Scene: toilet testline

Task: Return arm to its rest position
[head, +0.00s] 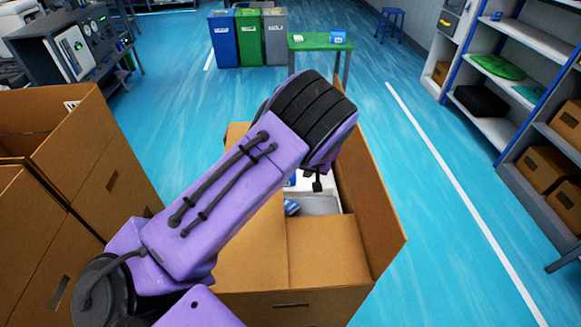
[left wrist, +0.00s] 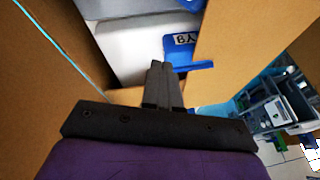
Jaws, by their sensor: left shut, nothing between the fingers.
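My purple left arm (head: 225,200) reaches from the lower left across the middle of the head view, over an open cardboard box (head: 330,250). Only a small dark part of my left gripper (head: 317,184) shows there, beyond the arm's black-ridged end. In the left wrist view my left gripper (left wrist: 160,70) has its dark fingers together, with nothing between them. They point toward white items (left wrist: 140,48) and a blue labelled piece (left wrist: 187,55) between cardboard walls. I cannot tell whether the fingers touch anything. My right gripper is not in view.
More open cardboard boxes (head: 75,150) stand at left. A green-topped table (head: 310,45) and coloured bins (head: 248,40) are at the back. Shelves (head: 520,85) line the right. The blue floor (head: 440,220) between box and shelves is clear.

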